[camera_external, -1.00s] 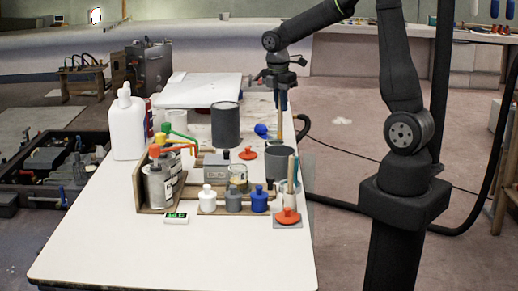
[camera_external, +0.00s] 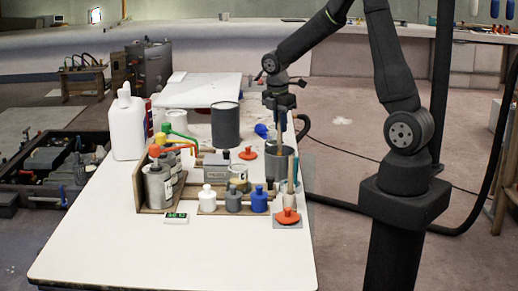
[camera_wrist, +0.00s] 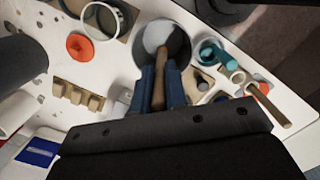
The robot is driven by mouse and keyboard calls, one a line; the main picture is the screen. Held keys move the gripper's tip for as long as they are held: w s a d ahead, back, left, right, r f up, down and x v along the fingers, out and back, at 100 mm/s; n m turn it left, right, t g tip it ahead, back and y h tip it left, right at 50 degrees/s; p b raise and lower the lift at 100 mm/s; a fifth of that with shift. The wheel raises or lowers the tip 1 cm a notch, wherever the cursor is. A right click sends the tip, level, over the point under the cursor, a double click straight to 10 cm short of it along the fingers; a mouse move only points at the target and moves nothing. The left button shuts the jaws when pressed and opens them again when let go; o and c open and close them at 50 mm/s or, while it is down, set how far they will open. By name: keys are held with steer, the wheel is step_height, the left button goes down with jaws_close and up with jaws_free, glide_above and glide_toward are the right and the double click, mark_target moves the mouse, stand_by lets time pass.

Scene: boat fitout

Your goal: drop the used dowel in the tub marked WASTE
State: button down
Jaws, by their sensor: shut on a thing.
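My gripper (camera_wrist: 160,85) is shut on a wooden dowel (camera_wrist: 159,76), held between its two blue fingers in the wrist view. In the external view my gripper (camera_external: 280,107) is above a grey tub (camera_external: 279,165), with the dowel (camera_external: 279,132) hanging down at the tub's mouth. In the wrist view the grey tub (camera_wrist: 139,60) lies under the dowel's far end. Something whitish shows inside it. I cannot tell whether the dowel's tip is below the rim. No WASTE marking is readable in either view.
A taller dark grey cylinder (camera_external: 225,126) stands left of the tub. In front are small capped bottles (camera_external: 208,198) in a wooden rack, and a holder with upright sticks (camera_external: 291,185). A white jug (camera_external: 127,128) is at the left. The table's front part is clear.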

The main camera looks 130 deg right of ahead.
steer(key=shift+f, duration=0.15)
steer(key=c, duration=1.4)
jaws_free()
steer(key=shift+o, duration=0.2)
step_height(320, 180, up, 17)
steer(key=w, duration=0.2)
steer(key=f, duration=0.5)
steer(key=s+f, duration=0.1)
steer(key=f, duration=0.5)
steer(key=s+f, duration=0.1)
steer(key=f, duration=0.5)
steer(key=shift+r, duration=0.35)
